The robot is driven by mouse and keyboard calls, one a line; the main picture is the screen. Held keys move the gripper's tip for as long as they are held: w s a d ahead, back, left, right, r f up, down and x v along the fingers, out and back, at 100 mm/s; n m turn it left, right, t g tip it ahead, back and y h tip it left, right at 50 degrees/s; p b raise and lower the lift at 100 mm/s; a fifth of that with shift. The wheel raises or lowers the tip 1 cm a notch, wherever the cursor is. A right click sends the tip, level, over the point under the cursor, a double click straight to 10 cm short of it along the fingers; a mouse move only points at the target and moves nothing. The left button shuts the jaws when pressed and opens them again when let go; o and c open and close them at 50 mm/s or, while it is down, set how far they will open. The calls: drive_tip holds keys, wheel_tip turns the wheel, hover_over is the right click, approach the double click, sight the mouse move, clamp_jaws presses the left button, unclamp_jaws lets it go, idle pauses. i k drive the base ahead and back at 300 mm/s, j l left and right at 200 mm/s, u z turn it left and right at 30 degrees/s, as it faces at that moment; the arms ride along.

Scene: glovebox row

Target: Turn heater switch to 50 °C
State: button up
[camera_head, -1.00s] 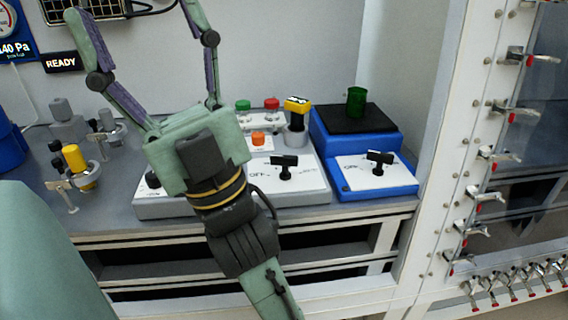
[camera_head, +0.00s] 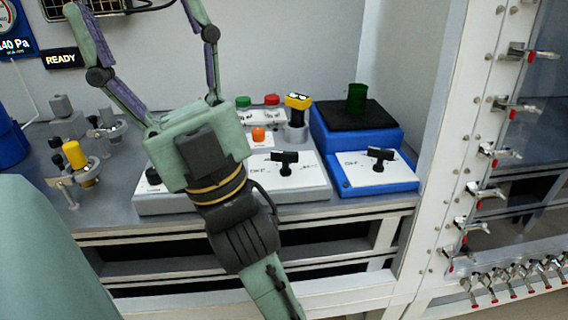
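Two units on the bench have black T-shaped switches, and I cannot tell from the labels which is the heater's. The blue unit (camera_head: 331,127) has a black top plate and a white panel with a black switch (camera_head: 380,158). The grey-white box (camera_head: 312,190) left of it has a similar black switch (camera_head: 285,161). Both handles lie roughly crosswise; the panel print is too small to read a temperature. My gripper (camera_head: 138,14) is open and empty, its two fingers spread wide with tips at or beyond the top edge. It touches neither switch. My gripper's body hides the grey box's left part.
A green cup (camera_head: 357,98) stands on the black plate. Green, red and orange buttons (camera_head: 258,135) and a yellow-topped part (camera_head: 298,102) are behind the grey box's switch. Metal fixtures (camera_head: 76,155) stand at left. A white frame with clamps (camera_head: 440,160) bounds the right.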

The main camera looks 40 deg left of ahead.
sight(278, 155)
drive_tip(key=k, duration=0.3)
drive_tip(key=k+u, duration=0.2)
drive_tip(key=u, duration=0.2)
drive_tip(key=k+u, duration=0.15)
drive_tip(key=u, duration=0.25)
drive_tip(key=l+u, duration=0.25)
drive_tip(key=u, duration=0.15)
drive_tip(key=l+u, duration=0.4)
drive_tip(key=i, duration=0.55)
